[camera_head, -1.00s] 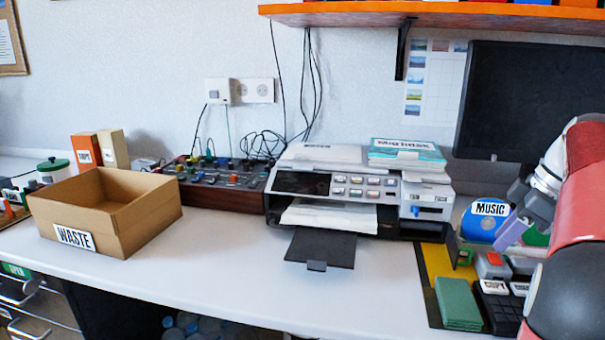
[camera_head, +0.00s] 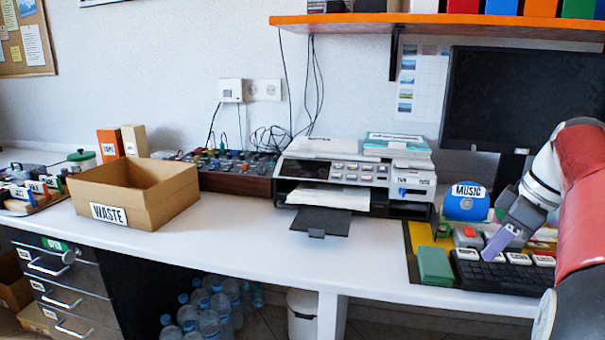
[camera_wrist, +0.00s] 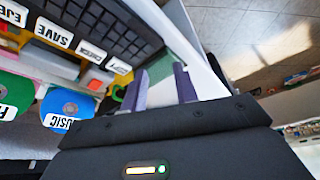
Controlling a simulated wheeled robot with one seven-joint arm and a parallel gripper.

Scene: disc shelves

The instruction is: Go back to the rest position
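My gripper (camera_head: 500,243) is at the right of the head view, at the end of my red and white arm. The keyboard (camera_wrist: 105,30) and the white desk edge lie beyond the fingertips.
A blue MUSIC disc (camera_head: 466,206) stands behind the keyboard, near a green block (camera_head: 435,265). The printer (camera_head: 345,180) and WASTE box (camera_head: 165,205) stand farther left. The orange shelf (camera_head: 430,22) hangs above. The front desk strip is clear.

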